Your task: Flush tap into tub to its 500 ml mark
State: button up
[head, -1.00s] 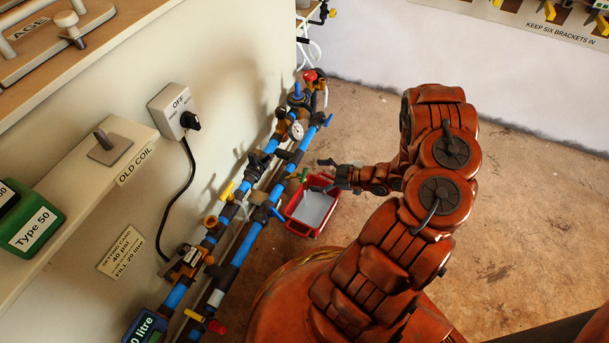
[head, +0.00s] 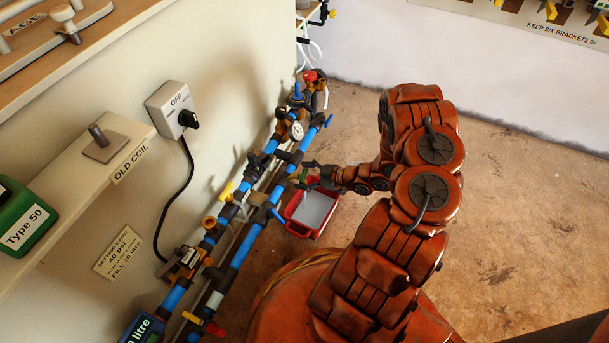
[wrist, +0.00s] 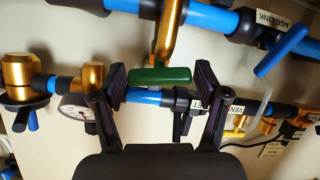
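The tap has a green bar handle (wrist: 160,76) on a brass stem (wrist: 168,35), hanging from the pipe in the wrist view. The green handle also shows small in the head view (head: 303,174). My gripper (wrist: 161,72) is open, with one finger on each side of the handle and a gap visible at both ends. In the head view my gripper (head: 311,172) is at the pipes, above the tub's far edge. The red tub (head: 304,231) stands on the floor below, with a pale grey inside. Its 500 ml mark and level cannot be read.
Blue pipes (head: 245,243) with brass valves run along the wall. A pressure gauge (head: 297,131), a blue lever (wrist: 280,50) and a yellow lever (wrist: 235,134) are close by. A wall switch (head: 175,110) points near OFF. The floor right of my arm is clear.

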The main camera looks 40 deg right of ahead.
jog(key=c, duration=0.8)
jog(key=shift+r+m+p, duration=0.1)
jog(key=shift+m+p, duration=0.35)
jog(key=shift+m, duration=1.15)
jog(key=o, duration=1.2)
jog(key=shift+d, duration=0.1)
jog(key=v, duration=1.1)
jog(key=shift+s+r, duration=0.1)
jog(key=shift+s, duration=0.35)
